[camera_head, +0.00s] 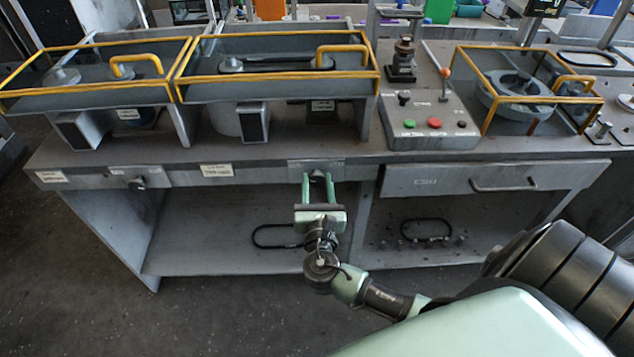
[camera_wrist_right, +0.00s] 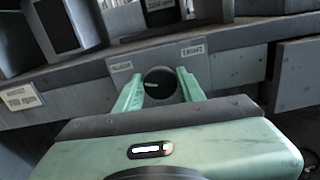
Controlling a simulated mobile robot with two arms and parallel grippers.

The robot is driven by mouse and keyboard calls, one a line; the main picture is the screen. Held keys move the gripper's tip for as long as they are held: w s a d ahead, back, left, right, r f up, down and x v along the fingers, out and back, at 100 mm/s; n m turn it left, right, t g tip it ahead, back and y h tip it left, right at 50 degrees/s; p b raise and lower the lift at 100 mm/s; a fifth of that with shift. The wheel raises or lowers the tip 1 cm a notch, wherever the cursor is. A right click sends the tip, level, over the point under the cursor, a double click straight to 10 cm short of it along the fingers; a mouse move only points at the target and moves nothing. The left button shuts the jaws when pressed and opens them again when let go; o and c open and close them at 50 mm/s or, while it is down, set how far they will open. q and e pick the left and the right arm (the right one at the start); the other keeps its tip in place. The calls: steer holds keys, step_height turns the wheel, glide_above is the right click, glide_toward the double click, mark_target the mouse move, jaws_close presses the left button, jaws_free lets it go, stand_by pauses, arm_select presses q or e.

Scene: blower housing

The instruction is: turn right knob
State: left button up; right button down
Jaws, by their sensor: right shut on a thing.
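The right knob (camera_wrist_right: 161,83) is a dark round knob on the bench's front panel, with a pale mark on its face. My right gripper (camera_head: 318,176) reaches the panel from the front with its two green fingers. In the right wrist view, the fingers (camera_wrist_right: 160,88) lie on either side of the knob and are shut on it. The pale mark looks close to level. In the head view the knob is mostly hidden between the fingers. My left gripper is in neither view.
Another dark knob (camera_head: 137,183) sits on the panel further left. A drawer with a handle (camera_head: 503,186) is to the right. Yellow-railed guards (camera_head: 275,75) and a button box (camera_head: 430,122) stand on the bench top. The open shelf (camera_head: 230,245) lies below.

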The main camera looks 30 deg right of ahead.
steer(key=c, duration=0.9)
jaws_free()
steer(key=shift+s, duration=0.1)
steer(key=b+v, duration=0.1)
steer(key=v, duration=0.6)
steer(key=shift+s+a, duration=0.25)
steer(key=shift+s, duration=0.1)
steer(key=shift+f, duration=0.1)
